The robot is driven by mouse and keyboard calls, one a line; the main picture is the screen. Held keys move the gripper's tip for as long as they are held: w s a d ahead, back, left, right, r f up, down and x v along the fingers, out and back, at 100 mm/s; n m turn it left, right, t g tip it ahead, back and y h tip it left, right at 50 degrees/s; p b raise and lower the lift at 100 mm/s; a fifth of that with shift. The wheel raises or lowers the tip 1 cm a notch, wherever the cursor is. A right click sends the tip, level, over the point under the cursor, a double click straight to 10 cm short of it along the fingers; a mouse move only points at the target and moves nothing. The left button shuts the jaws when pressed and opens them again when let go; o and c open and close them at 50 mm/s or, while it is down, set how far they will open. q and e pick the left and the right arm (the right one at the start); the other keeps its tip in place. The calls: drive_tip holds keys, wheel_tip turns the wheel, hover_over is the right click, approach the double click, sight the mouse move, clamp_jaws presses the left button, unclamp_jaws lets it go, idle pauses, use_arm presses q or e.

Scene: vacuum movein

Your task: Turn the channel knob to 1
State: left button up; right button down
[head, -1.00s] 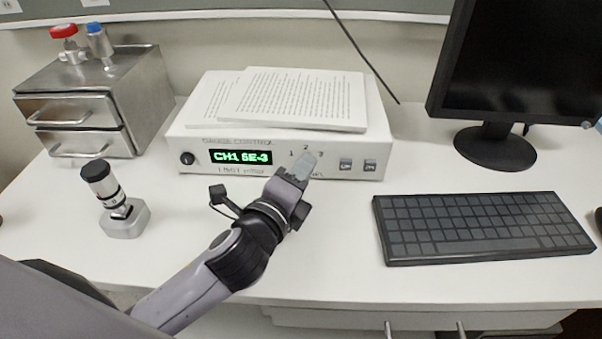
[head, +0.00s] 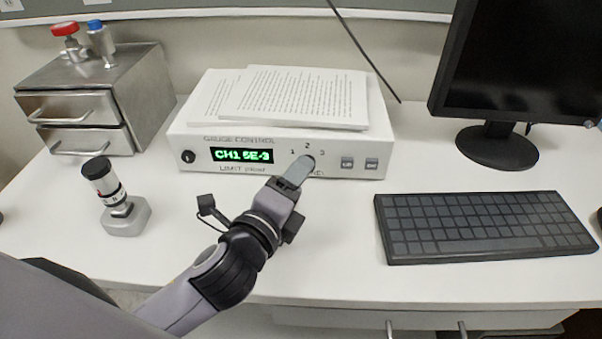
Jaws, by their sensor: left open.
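The white gauge control box (head: 200,148) stands at the back middle of the desk. Its green display (head: 241,155) reads CH1 5E-3 or similar. The channel knob (head: 308,161) is on the front panel, below the numbers 1, 2 and 3. It is partly covered by my left gripper, so its pointer cannot be read. My left gripper (head: 299,170) is open, with its fingers right in front of the knob. I cannot tell whether they touch it. My right gripper is not in view.
Papers (head: 295,97) lie on the box. A small metal gauge (head: 123,213) stands at the left, before a steel drawer unit (head: 95,100). A keyboard (head: 485,225) and a monitor (head: 510,70) are at the right.

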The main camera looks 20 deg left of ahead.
use_arm(q)
drive_tip(key=shift+s+a+r, duration=0.1)
drive_tip(key=shift+s+r, duration=0.05)
drive_tip(key=shift+s, duration=0.9)
drive_tip(key=shift+s+a+r, duration=0.1)
drive_tip(key=shift+s, duration=0.95)
